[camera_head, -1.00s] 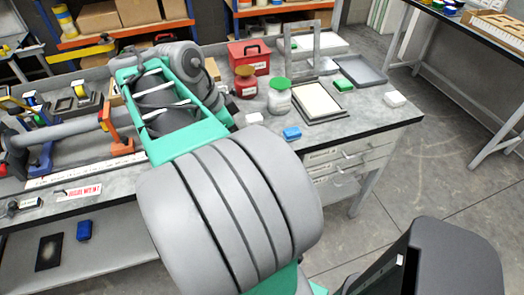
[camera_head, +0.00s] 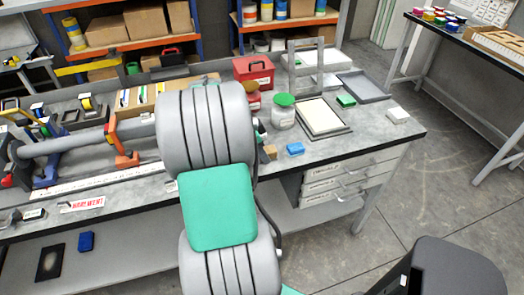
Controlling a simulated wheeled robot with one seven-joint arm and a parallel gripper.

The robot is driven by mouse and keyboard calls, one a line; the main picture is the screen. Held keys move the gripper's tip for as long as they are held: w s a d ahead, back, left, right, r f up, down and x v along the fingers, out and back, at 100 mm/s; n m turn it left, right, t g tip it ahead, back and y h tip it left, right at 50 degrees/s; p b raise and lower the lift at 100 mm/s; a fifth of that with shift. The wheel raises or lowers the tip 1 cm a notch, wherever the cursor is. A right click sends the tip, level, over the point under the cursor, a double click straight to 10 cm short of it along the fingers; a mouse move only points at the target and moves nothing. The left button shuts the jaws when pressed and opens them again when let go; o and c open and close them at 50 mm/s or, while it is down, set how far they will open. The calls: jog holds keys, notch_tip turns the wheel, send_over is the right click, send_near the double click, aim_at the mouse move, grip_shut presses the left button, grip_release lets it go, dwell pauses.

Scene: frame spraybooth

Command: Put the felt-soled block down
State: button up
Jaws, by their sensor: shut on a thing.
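A small tan block (camera_head: 270,152), which seems to be the felt-soled block, shows just right of my arm at the workbench's front part. Its underside and any felt are not visible. My gripper (camera_head: 263,142) is almost wholly hidden behind my grey and green arm; only a small dark part shows beside the tan block. It is shut on the block. I cannot tell whether the block touches the bench top (camera_head: 345,139).
A blue block (camera_head: 295,149) lies close to the right of the tan block. Behind stand a green-lidded jar (camera_head: 283,114), a red box (camera_head: 254,71) and a framed white pad (camera_head: 319,116). A green block (camera_head: 346,101) and white block (camera_head: 398,115) lie farther right. Bare bench lies between.

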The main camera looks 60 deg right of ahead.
jog(key=shift+f+b, duration=0.3)
jog(key=shift+f, duration=0.1)
jog(key=o, duration=1.2)
jog(key=shift+r, duration=0.1)
jog(key=v, duration=1.2)
jog(key=w+a+n+t, duration=0.2)
jog(key=w+a+n, duration=0.5)
jog(key=a, duration=0.2)
jog(key=a+f+n+t+y, duration=0.1)
jog(key=a+n+t, duration=0.1)
jog(key=a+n, duration=0.8)
jog(key=w+a+f+n+t+y, duration=0.1)
jog(key=a+n, duration=0.9)
jog(key=a, duration=1)
jog(key=shift+w+f+t+y+p, duration=0.2)
jog(key=shift+f+t+y+p, duration=0.15)
jog(key=shift+f+t+y, duration=0.4)
